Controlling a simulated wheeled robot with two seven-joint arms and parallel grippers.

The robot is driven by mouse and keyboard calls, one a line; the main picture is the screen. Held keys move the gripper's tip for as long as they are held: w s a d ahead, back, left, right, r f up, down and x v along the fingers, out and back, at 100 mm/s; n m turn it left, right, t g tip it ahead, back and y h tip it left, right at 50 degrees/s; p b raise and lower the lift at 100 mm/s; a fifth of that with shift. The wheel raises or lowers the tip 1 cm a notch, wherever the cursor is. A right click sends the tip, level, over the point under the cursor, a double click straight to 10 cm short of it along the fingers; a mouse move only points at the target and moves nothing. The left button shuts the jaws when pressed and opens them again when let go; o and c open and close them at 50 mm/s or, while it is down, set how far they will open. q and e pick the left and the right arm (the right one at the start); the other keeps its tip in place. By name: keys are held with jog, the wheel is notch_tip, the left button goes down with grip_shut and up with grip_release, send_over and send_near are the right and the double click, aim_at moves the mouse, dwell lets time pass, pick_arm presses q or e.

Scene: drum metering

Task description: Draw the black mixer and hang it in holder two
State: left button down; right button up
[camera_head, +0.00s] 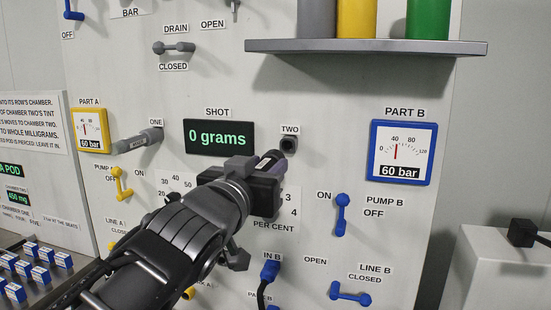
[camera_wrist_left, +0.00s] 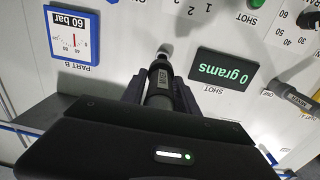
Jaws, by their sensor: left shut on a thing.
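My left gripper (camera_head: 268,178) is shut on the dark mixer (camera_head: 271,160), which points at the panel. In the left wrist view the mixer (camera_wrist_left: 160,85) lies between the fingers, with a pale label on its body and a lighter far end. Holder two (camera_head: 289,144) is a dark square socket under the TWO label; in the head view it shows just right of and above the mixer's end. Whether they touch cannot be told. A grey mixer (camera_head: 138,141) sits at the ONE label. My right gripper is not in view.
The shot display (camera_head: 218,137) reads 0 grams. The part B gauge (camera_head: 403,152) and blue pump B lever (camera_head: 342,214) are to the right. A shelf (camera_head: 365,47) with grey, yellow and green containers juts out above. A black cable (camera_head: 262,292) hangs below the gripper.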

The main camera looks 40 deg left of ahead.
aim_at(274, 157)
pick_arm(q)
jog(key=shift+w, duration=0.15)
jog(key=shift+s+r, duration=0.15)
jog(key=shift+s, duration=0.25)
jog(key=shift+w, duration=0.15)
jog(key=shift+f+b, duration=0.2)
jog(key=shift+b, duration=0.55)
jog(key=shift+b+x, duration=0.5)
jog(key=shift+x, duration=2.25)
jog(key=shift+a+r, duration=0.1)
jog(key=shift+r, duration=0.05)
jog(key=shift+b, duration=0.85)
jog(key=shift+b, duration=0.3)
jog(key=shift+x, duration=1.95)
